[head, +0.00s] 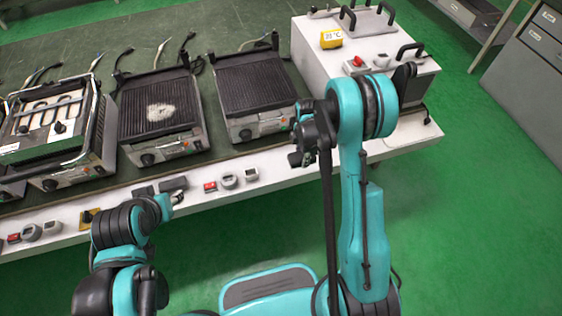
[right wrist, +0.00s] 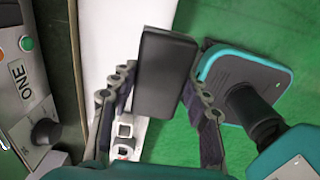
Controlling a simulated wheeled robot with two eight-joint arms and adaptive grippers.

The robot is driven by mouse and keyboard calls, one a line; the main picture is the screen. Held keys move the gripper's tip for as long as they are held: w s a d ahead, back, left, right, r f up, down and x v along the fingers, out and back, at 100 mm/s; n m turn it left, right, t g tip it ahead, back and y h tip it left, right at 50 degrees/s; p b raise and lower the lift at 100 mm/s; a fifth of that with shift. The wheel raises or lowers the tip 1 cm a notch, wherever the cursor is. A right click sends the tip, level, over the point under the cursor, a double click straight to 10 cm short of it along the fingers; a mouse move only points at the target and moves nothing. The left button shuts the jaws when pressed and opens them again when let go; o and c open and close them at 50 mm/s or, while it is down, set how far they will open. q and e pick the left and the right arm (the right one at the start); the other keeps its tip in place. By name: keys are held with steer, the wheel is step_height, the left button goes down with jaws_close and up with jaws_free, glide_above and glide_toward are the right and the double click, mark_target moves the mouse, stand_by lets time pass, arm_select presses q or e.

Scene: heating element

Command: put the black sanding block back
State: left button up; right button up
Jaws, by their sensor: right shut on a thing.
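A black sanding block (right wrist: 166,70) sits between the two fingers of my right gripper (right wrist: 160,105) in the right wrist view. The gripper is shut on it and holds it over the white table edge and green floor. In the head view my right gripper (head: 304,148) is at the table's front edge, right of the second black grill; the block is hard to tell from the dark fingers there. My left arm ends near the front edge, and its gripper (head: 176,198) is small and partly hidden, so its jaws cannot be read.
Two dark flat pieces (head: 173,184) lie on the white front strip beside red and white switches (head: 210,186). Black grills (head: 252,82) and an open heater unit (head: 45,118) line the green table top (head: 225,28). A white box (head: 350,65) with handles stands right.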

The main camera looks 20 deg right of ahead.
steer(key=b, duration=0.3)
glide_above(281, 162)
step_height(281, 162, down, 6)
steer(key=shift+s+r, duration=0.1)
steer(key=shift+s, duration=0.05)
step_height(281, 162, down, 4)
steer(key=shift+f+b, duration=0.1)
steer(key=shift+b, duration=1)
steer(key=o, duration=1.3)
